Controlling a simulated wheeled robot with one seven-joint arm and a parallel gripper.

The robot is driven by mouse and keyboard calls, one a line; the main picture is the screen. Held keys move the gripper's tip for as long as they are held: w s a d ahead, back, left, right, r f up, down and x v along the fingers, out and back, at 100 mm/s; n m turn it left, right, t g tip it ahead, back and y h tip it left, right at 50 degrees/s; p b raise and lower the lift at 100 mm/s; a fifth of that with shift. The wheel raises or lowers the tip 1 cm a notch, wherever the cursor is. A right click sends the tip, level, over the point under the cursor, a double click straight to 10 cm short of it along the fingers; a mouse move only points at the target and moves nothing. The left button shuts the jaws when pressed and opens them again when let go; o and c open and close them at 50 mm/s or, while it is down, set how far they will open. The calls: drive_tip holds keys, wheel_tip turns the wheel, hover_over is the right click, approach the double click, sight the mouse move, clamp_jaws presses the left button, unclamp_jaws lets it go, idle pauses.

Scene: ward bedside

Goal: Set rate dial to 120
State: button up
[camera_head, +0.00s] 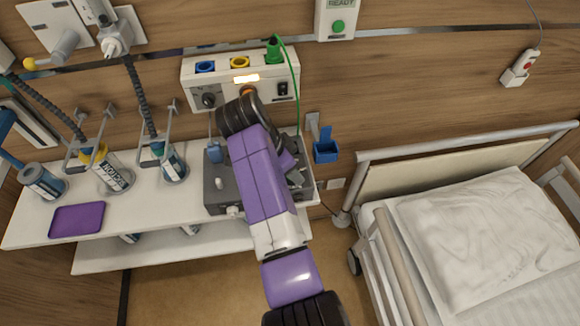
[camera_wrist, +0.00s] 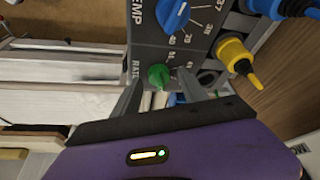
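The green rate dial (camera_wrist: 158,76) sits on a dark grey panel (camera_wrist: 145,50) beside the letters "RATE" in the wrist view. Small white scale marks lie around it, too small to read; its pointer setting cannot be made out. My gripper (camera_wrist: 160,82) is open, with one finger on each side of the dial. Whether the fingers touch it I cannot tell. In the head view a grey device (camera_head: 215,187) stands on the white shelf, largely covered by my purple arm, and the dial and fingertips are hidden.
A blue dial (camera_wrist: 172,14) marked "TEMP" sits close to the green one. Yellow (camera_wrist: 235,58) and blue (camera_wrist: 280,8) connectors stick out at the panel's side. Bottles, a purple tray (camera_head: 78,220), a wall unit (camera_head: 240,75) with a green cable and a bed (camera_head: 480,240) surround the shelf (camera_head: 140,215).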

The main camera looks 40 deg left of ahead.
drive_tip(key=d+b+v, duration=0.1)
drive_tip(key=v, duration=0.6)
drive_tip(key=shift+a+r, duration=0.35)
drive_tip(key=shift+a, duration=0.2)
drive_tip(key=shift+s, duration=0.15)
